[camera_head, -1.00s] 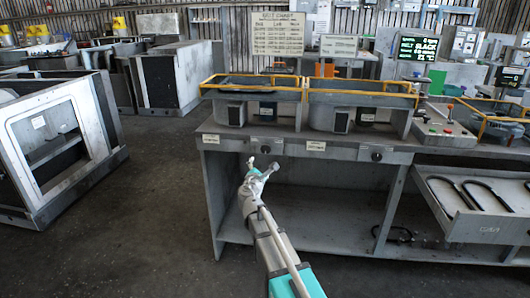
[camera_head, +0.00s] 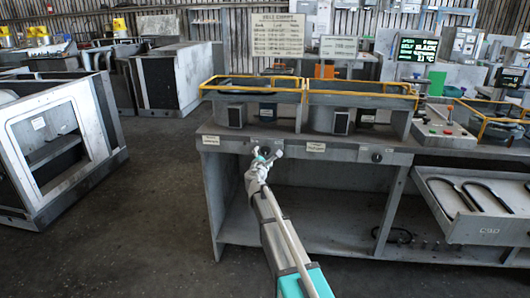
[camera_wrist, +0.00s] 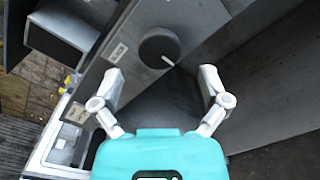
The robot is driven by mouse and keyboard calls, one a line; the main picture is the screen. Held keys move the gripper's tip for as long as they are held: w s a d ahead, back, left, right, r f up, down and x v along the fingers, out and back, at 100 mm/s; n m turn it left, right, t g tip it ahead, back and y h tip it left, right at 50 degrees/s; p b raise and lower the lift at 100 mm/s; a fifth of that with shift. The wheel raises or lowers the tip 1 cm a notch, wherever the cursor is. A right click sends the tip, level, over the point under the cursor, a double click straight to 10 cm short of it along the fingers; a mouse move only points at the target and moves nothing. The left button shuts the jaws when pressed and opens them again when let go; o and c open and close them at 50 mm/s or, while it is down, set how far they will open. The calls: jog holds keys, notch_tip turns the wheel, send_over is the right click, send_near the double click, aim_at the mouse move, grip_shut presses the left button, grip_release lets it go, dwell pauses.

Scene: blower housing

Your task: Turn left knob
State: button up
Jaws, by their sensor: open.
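The left knob is a dark round knob on the grey front panel of the workbench; in the wrist view the knob (camera_wrist: 159,47) shows a pale pointer line toward the lower right. In the head view this knob (camera_head: 265,149) is partly behind my gripper (camera_head: 267,156). In the wrist view my gripper (camera_wrist: 161,75) is open, with one finger on each side of the line to the knob. The knob appears just beyond the fingertips, and I cannot see any contact. Nothing is held.
A second dark knob (camera_head: 376,157) sits farther right on the same panel. Yellow-railed trays (camera_head: 250,89) stand on the bench top (camera_head: 280,130). An open drawer (camera_head: 470,226) juts out at right. A grey cabinet (camera_head: 100,165) stands left, with clear floor between.

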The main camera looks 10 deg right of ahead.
aim_at(265, 151)
jog(key=shift+x, duration=2.05)
jog(key=c, duration=1.2)
jog(key=shift+o, duration=0.2)
jog(key=shift+m, duration=0.5)
jog(key=m, duration=0.2)
jog(key=shift+m, duration=0.3)
jog(key=shift+r+m, duration=0.1)
jog(key=shift+m, duration=1.8)
